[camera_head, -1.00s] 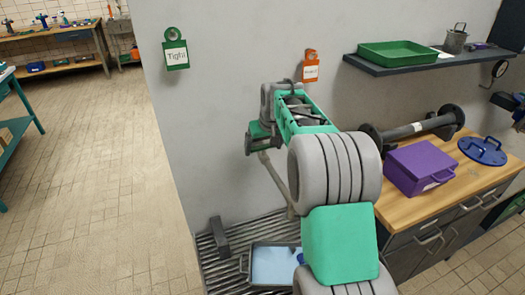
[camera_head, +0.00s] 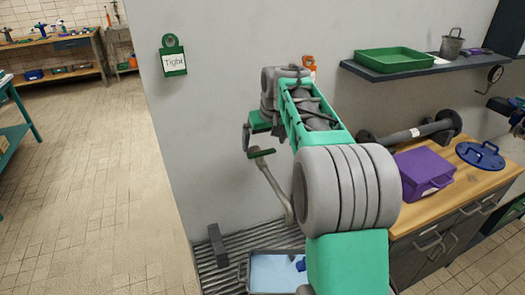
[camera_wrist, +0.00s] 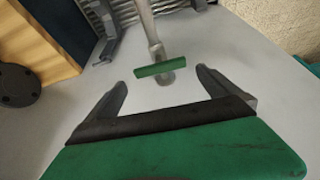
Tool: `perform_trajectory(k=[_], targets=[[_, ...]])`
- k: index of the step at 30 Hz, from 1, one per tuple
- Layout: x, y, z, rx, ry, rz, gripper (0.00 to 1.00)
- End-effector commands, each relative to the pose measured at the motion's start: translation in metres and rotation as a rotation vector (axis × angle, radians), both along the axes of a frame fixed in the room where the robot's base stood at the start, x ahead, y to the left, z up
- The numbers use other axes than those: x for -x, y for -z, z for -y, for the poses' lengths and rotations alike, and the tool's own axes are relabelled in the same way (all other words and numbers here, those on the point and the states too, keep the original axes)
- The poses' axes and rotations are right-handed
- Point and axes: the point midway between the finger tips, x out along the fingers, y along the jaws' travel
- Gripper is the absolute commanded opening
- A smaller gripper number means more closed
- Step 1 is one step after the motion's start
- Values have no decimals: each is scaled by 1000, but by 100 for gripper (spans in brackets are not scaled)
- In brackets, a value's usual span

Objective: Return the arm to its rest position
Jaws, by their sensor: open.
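My arm reaches forward in the head view, with my gripper (camera_head: 247,146) near the wall, left of the arm's wrist. In the wrist view, my gripper (camera_wrist: 161,80) has its two grey fingers spread wide, with nothing held between them. A green bar-shaped handle (camera_wrist: 167,70) on a grey pipe (camera_wrist: 146,22) shows beyond the fingertips, apart from them. In the head view the green handle (camera_head: 262,153) sits at the top of the bent pipe (camera_head: 275,190), just below my gripper.
A blue-filled tray (camera_head: 272,272) sits on the floor grating (camera_head: 225,262). To the right, a wooden counter (camera_head: 475,187) bears a purple box (camera_head: 425,172) and a blue flanged disc (camera_head: 481,154). A shelf (camera_head: 435,67) holds a green tray (camera_head: 394,59). A green tag (camera_head: 173,58) hangs left.

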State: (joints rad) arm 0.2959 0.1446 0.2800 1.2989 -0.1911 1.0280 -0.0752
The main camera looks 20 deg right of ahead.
Motion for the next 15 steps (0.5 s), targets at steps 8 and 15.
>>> perform_trajectory(k=[8,15], targets=[[4,-8,0,0,1,-1,100],[4,-8,0,0,1,-1,100]])
